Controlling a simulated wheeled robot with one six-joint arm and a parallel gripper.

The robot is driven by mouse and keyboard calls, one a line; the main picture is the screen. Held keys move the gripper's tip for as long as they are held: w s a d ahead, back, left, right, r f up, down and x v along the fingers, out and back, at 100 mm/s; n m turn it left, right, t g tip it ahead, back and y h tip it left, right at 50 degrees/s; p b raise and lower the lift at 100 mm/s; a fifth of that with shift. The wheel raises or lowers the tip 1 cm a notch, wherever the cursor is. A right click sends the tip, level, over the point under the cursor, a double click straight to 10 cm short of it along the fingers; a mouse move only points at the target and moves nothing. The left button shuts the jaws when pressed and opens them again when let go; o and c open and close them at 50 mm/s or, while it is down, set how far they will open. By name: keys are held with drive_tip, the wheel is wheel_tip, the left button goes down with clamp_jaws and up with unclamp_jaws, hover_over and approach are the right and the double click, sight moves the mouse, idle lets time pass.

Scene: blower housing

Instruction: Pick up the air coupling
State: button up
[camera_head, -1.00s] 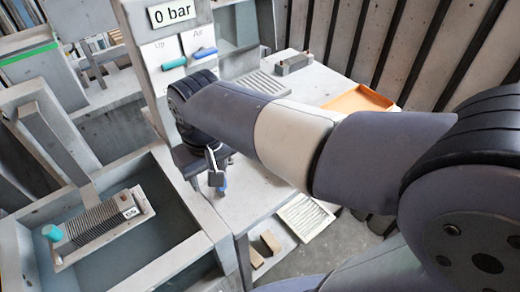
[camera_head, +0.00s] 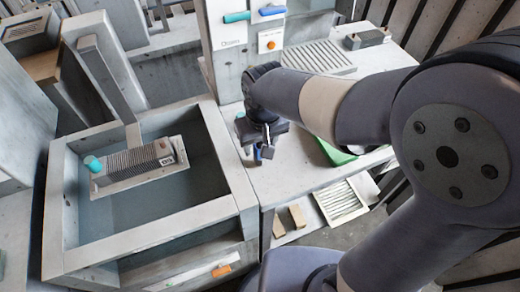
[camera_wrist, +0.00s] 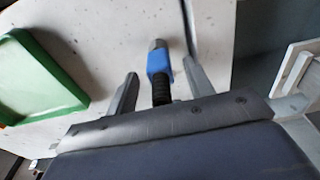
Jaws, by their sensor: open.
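The air coupling (camera_wrist: 159,61) is blue with a grey metal tip and a black ribbed hose or spring behind it. In the wrist view it lies between my gripper's two fingers (camera_wrist: 162,88), over the pale speckled table top. My gripper is open, with a gap on each side of the coupling. The rear of the coupling is hidden by my gripper's body. In the head view my gripper (camera_head: 260,152) points down at the table's near left part, and a small dark blue bit shows there. Whether the coupling touches the table I cannot tell.
A green tray (camera_wrist: 62,57) lies left in the wrist view. In the head view, a basin (camera_head: 155,238) at left holds a finned block (camera_head: 138,165) with a teal knob. A panel (camera_head: 231,39) with levers stands behind my gripper. A grille (camera_head: 318,59) lies on the table.

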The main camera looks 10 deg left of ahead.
drive_tip(key=shift+a+f, duration=0.1)
drive_tip(key=shift+f, duration=0.8)
drive_tip(key=shift+c, duration=0.2)
clamp_jaws()
